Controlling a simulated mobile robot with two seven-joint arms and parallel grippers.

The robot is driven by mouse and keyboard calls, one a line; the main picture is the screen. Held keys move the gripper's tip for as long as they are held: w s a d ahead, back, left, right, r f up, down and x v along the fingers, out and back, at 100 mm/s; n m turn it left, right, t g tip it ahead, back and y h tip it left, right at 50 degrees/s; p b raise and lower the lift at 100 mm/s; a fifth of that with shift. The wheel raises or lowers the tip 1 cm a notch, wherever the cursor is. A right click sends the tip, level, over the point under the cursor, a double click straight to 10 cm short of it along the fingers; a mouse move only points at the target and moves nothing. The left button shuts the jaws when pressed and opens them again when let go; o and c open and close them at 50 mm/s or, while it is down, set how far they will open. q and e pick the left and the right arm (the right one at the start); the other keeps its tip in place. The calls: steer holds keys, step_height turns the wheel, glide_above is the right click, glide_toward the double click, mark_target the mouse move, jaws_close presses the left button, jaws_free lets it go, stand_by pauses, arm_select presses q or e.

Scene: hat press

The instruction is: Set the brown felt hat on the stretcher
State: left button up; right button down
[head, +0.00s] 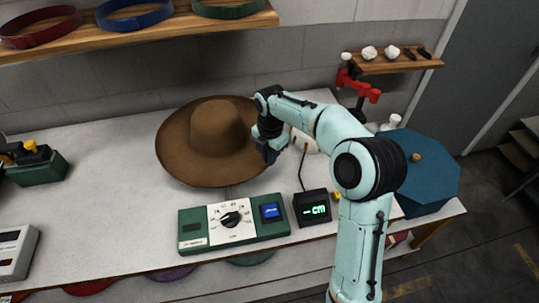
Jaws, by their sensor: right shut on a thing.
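The brown felt hat (215,125), wide-brimmed and crown up, is at the middle of the white worktable (100,180). My right gripper (270,155) is shut on the right edge of its brim. I cannot tell whether the hat rests on the table or is just above it. A pale device (305,142), partly hidden behind my right arm, has a cable to a small "cm" display (313,209). I cannot tell whether it is the stretcher. My left gripper is out of view.
A green control box (234,225) with a dial stands in front of the hat. A blue octagonal box (425,170) is at right. A dark green device (38,168) and a grey box (14,250) stand at left. Shelves hang above.

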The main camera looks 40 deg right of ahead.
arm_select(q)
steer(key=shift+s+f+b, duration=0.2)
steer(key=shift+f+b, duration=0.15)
arm_select(e)
steer(key=shift+f, duration=0.75)
steer(key=c, duration=1.1)
jaws_free()
steer(key=shift+r, duration=0.1)
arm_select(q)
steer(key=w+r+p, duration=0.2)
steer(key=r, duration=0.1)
arm_select(e)
step_height(320, 180, up, 13)
steer(key=shift+s, duration=0.15)
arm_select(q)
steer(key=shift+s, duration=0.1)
arm_select(e)
steer(key=shift+r, duration=0.1)
